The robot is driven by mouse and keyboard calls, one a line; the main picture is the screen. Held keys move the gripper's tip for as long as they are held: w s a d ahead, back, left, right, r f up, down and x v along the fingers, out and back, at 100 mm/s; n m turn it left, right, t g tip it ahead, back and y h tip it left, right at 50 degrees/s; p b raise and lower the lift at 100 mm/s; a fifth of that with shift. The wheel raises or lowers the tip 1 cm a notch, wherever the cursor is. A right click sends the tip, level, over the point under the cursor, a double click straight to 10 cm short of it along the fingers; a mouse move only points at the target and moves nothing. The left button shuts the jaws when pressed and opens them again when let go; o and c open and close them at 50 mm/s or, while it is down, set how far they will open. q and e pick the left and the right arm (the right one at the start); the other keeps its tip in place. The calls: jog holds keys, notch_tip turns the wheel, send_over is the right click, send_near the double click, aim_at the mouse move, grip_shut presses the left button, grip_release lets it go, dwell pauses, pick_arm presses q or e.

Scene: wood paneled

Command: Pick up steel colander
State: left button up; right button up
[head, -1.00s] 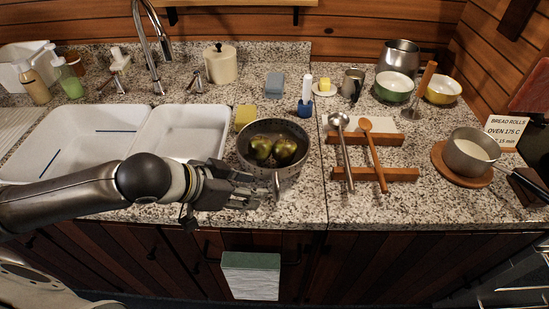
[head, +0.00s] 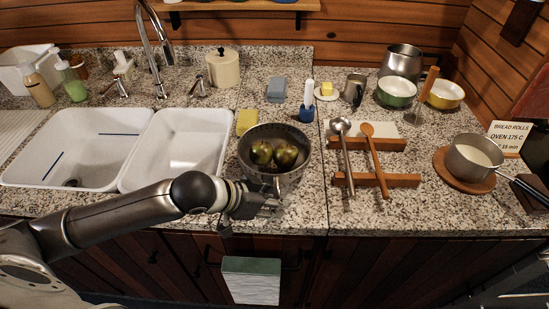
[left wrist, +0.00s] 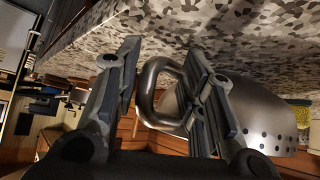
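The steel colander (head: 275,132) stands on the granite counter, right of the white sinks, with two dark green round vegetables in it. In the left wrist view its perforated wall (left wrist: 265,122) shows behind the right finger, and its loop handle (left wrist: 150,98) lies between my fingers. My left gripper (head: 270,202) is at the colander's front side, by the counter's front edge. In the left wrist view the gripper (left wrist: 161,50) is open, with a finger on each side of the handle and a gap at the left finger. My right gripper is not in view.
A wooden rack (head: 377,180) with a ladle and spoon is to the right. A saucepan (head: 471,158) sits farther right. A towel (head: 250,280) hangs below the counter edge.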

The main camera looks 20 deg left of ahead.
jog(key=shift+s+a, duration=0.1)
jog(key=shift+a, duration=0.05)
pick_arm(q)
grip_shut()
pick_arm(e)
jog(key=shift+a, duration=0.35)
pick_arm(q)
jog(key=shift+s, duration=0.1)
pick_arm(e)
jog(key=shift+d, duration=0.25)
pick_arm(q)
jog(key=shift+r, duration=0.15)
pick_arm(e)
jog(key=shift+w, duration=0.2)
